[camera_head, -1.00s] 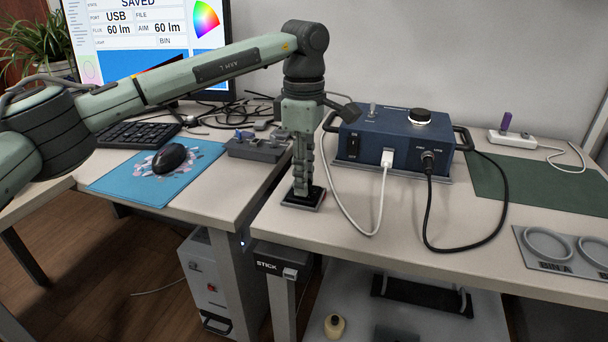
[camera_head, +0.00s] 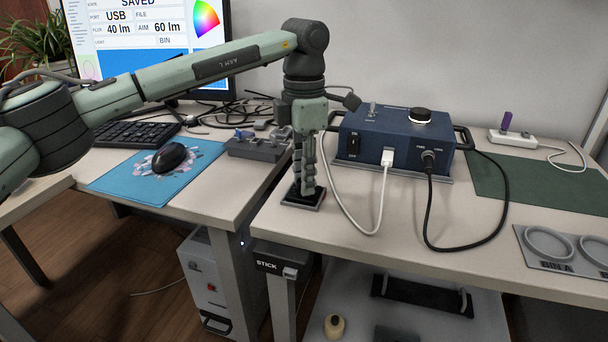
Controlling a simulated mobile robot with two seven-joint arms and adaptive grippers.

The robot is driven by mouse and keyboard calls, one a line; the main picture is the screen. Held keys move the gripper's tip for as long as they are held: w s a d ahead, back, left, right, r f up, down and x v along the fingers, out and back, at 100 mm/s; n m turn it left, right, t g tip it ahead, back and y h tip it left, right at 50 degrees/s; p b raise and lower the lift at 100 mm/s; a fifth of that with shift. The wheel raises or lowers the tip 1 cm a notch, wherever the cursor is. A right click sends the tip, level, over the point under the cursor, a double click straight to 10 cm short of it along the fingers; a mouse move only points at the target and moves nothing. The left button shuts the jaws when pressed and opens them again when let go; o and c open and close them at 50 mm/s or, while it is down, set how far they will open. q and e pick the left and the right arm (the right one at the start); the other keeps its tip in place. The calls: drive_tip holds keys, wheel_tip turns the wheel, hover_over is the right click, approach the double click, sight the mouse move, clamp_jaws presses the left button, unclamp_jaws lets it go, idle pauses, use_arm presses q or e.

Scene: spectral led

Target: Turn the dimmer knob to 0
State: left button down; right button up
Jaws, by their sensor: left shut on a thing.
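My left gripper (camera_head: 304,188) points straight down at the front left of the right-hand table. The monitor (camera_head: 150,40) at the upper left reads a flux of 40 lm and an aim of 60 lm. My right gripper is not in view.
A grey tray (camera_head: 570,251) lies at the right.

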use_arm(q)
drive_tip(key=n, duration=0.2)
drive_tip(key=shift+n, duration=0.9)
drive_tip(key=n, duration=0.3)
drive_tip(key=shift+b, duration=0.3)
drive_tip(key=shift+n, duration=1.1)
drive_tip(key=n, duration=0.3)
drive_tip(key=shift+n, duration=0.4)
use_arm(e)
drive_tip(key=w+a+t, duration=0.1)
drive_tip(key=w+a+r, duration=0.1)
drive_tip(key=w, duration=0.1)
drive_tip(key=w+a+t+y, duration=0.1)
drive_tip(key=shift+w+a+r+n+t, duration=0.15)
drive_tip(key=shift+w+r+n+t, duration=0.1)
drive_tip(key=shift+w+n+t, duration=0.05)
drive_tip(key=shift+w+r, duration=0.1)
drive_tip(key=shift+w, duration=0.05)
use_arm(q)
drive_tip(key=c, duration=1.3)
unclamp_jaws()
